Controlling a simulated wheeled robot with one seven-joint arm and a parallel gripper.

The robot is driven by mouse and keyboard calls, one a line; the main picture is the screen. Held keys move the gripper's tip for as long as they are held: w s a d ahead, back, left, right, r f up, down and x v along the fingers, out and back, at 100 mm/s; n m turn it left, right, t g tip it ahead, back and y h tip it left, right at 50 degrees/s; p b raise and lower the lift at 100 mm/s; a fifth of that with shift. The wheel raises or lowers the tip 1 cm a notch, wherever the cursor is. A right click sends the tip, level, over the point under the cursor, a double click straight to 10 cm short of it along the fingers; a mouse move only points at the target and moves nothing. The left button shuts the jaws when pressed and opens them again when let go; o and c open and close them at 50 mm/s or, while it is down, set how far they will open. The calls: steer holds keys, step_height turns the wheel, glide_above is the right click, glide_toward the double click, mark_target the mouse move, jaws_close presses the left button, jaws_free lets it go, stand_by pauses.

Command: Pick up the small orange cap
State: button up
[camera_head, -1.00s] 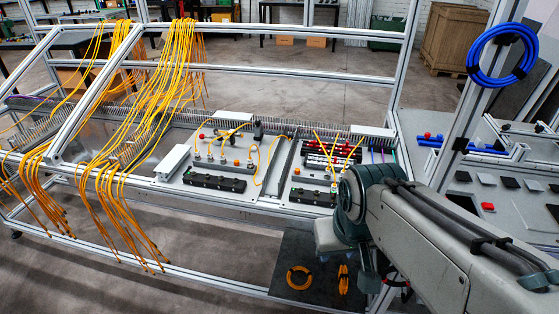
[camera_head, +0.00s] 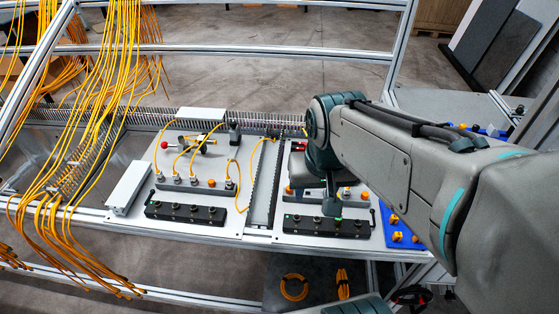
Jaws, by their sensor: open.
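Several small orange pieces that could be the orange cap are in view. One orange cap (camera_head: 211,183) sits on the left panel, beside the row of connectors. Another orange cap (camera_head: 289,190) sits on the right panel, just left of my gripper. My gripper (camera_head: 331,206) points down over the right panel, behind the black connector block (camera_head: 325,226). It is open, with no object visible in it. I cannot tell whether its tip touches anything. My arm and wrist hide much of the right panel behind it.
A blue tray (camera_head: 388,213) with orange pieces lies right of the right panel. Yellow cables (camera_head: 90,120) hang at the left. An aluminium bar (camera_head: 230,50) crosses behind the bench.

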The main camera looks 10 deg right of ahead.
steer(key=w+f+m+g+b, duration=0.1)
steer(key=w+f+m+b, duration=0.1)
steer(key=w+m, duration=0.5)
steer(key=m+g+b, duration=0.1)
steer(key=m+g, duration=0.1)
steer(key=m, duration=0.2)
glide_above(289, 191)
steer(key=w, duration=0.2)
step_height(289, 191, down, 4)
steer(key=f, duration=0.8)
steer(key=shift+s+d+f, duration=0.1)
steer(key=shift+s+f, duration=0.05)
steer(key=shift+s, duration=0.1)
steer(key=shift+s+d+f+p, duration=0.1)
steer(key=shift+f+p, duration=0.1)
steer(key=shift+f, duration=1.25)
steer(key=shift+s+f+p, duration=0.1)
steer(key=shift+f+p, duration=0.1)
steer(key=shift+f, duration=1.2)
jaws_close()
